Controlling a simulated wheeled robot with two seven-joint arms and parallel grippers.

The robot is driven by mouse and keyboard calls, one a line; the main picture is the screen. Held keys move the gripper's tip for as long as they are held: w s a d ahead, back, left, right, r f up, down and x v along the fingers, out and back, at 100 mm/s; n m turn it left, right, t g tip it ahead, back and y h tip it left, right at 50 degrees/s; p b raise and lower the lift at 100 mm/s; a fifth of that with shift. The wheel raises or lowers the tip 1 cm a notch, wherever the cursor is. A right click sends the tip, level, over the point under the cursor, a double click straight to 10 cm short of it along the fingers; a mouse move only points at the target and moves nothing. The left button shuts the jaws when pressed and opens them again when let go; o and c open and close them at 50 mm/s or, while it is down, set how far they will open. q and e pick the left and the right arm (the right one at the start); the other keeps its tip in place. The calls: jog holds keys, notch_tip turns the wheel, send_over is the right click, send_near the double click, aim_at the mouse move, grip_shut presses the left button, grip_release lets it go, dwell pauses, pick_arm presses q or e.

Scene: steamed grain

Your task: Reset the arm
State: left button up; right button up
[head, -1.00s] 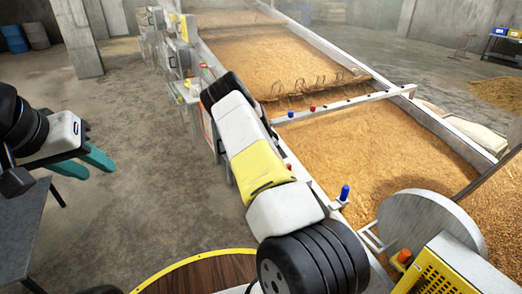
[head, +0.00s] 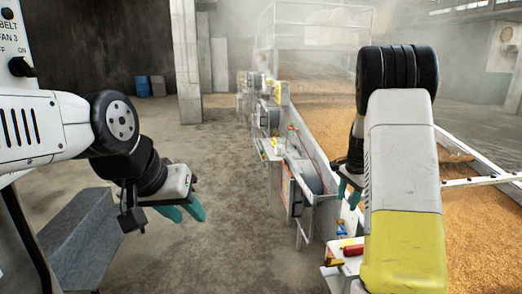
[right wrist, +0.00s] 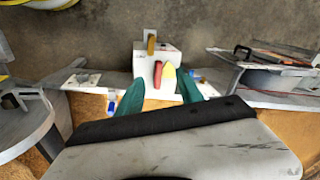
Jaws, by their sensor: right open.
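My right arm rises in the right half of the head view. Its gripper (head: 350,190) hangs partly hidden behind the arm, beside the grain bed's near side. In the right wrist view its two teal fingers (right wrist: 160,78) stand apart with nothing gripped. Beyond them is a white box (right wrist: 172,56) with a red handle (right wrist: 158,74) and a yellow piece. My left gripper (head: 190,212) hangs over the floor at left, with no object visible in it. Its teal fingers show from the side, so its opening is unclear.
The long grain bed (head: 470,235) runs away on the right, with control boxes along its side. A grey bench (head: 85,235) stands under my left arm. A panel with switches (head: 15,45) is at top left. The concrete floor (head: 235,180) between is clear.

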jog(key=s+a+r+n+t+y, duration=0.1)
jog(key=s+a+r+n+y, duration=0.1)
jog(key=s+a+r+n, duration=0.5)
jog(key=s+a+r+n+t, duration=0.1)
jog(key=s+a+r+n, duration=0.1)
jog(key=s, duration=0.6)
jog(key=s+a+r+n+t, duration=0.1)
jog(key=s+a+r+n, duration=0.1)
jog(key=s, duration=0.6)
jog(key=s+a+r+n, duration=0.2)
jog(key=s+a+r, duration=0.2)
jog(key=s, duration=0.4)
jog(key=shift+s+a+r+t, duration=0.25)
jog(key=shift+r+t, duration=0.15)
jog(key=shift+r, duration=0.5)
